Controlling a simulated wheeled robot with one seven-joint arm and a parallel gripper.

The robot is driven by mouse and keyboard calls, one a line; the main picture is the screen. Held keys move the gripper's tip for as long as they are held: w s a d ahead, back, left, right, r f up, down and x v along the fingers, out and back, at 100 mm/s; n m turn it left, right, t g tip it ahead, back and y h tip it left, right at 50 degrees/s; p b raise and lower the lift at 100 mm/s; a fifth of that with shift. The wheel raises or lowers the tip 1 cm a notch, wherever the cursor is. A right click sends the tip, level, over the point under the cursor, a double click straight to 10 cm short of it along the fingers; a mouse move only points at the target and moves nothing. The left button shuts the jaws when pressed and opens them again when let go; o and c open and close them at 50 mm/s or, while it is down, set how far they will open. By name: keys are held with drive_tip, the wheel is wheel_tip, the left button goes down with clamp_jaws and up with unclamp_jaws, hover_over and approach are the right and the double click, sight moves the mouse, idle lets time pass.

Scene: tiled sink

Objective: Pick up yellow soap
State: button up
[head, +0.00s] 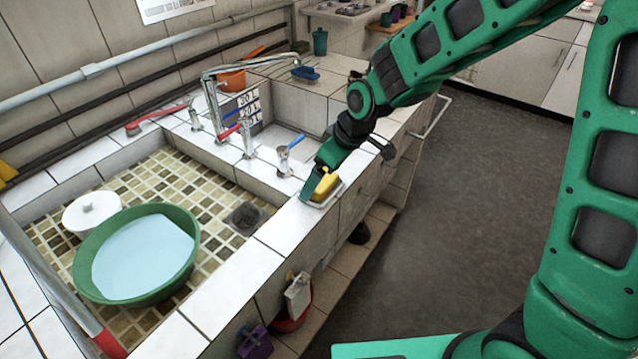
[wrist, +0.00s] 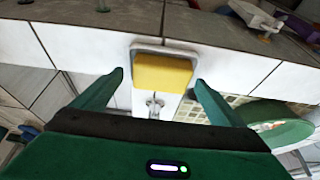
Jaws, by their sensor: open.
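The yellow soap (head: 326,185) lies in a small pale dish (head: 334,197) on the tiled front ledge of the sink. In the wrist view the yellow soap (wrist: 162,73) is a yellow block inside the dish (wrist: 163,45), with the dish rim showing around it. My gripper (head: 318,180) is down at the soap in the head view and partly hides it. In the wrist view the fingers of my gripper (wrist: 158,78) are open, one to each side of the soap, with gaps between. The soap is not gripped.
Taps, including a blue-handled one (head: 288,150), rise just behind the ledge. A purple item (head: 255,342) hangs on the front wall. The floor at right is clear.

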drive_tip(key=c, duration=1.3)
drive_tip(key=shift+o, duration=0.2)
drive_tip(key=shift+r, duration=0.15)
